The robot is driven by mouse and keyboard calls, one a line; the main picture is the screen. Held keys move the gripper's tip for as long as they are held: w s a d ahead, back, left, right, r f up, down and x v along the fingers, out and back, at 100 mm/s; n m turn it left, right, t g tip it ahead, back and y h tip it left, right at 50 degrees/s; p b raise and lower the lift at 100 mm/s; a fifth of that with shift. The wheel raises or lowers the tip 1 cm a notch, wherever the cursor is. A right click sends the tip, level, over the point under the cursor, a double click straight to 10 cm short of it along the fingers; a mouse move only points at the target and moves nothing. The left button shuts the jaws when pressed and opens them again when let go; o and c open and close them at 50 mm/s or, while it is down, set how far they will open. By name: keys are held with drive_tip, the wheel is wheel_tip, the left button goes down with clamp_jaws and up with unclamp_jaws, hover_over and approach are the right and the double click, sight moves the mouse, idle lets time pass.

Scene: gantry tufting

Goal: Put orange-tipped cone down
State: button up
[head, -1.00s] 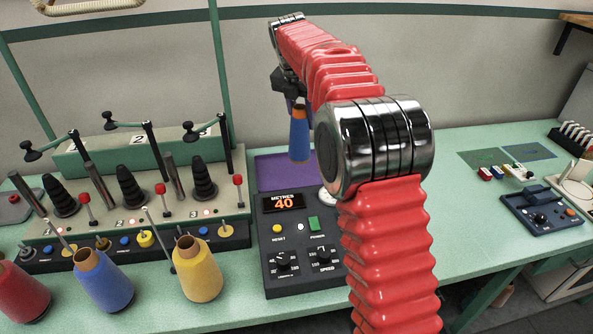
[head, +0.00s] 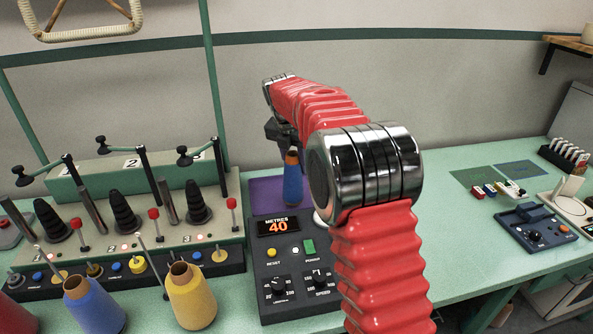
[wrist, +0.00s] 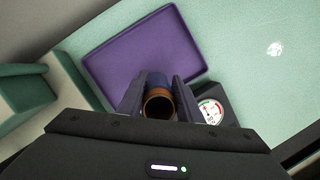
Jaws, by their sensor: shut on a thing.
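My gripper (head: 288,146) is shut on a blue cone (head: 292,186) with an orange-brown tip, held upright by its top. In the wrist view the two jaws (wrist: 158,98) stand either side of the cone's hollow orange-brown end (wrist: 159,104). The cone is over or on the near part of a purple tray (wrist: 145,48), which also shows behind the cone in the head view (head: 263,193). I cannot tell whether its base touches the tray.
A control box (head: 281,255) reading 40 stands just in front of the tray, with a round dial (wrist: 210,111) close beside the cone. A yellow cone (head: 191,300), another blue cone (head: 94,308) and a rack of black spindles (head: 124,213) are at left.

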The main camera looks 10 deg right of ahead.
drive_tip(key=shift+f, duration=1.35)
drive_tip(key=o, duration=1.3)
drive_tip(key=v, duration=1.2)
drive_tip(key=shift+f, duration=0.1)
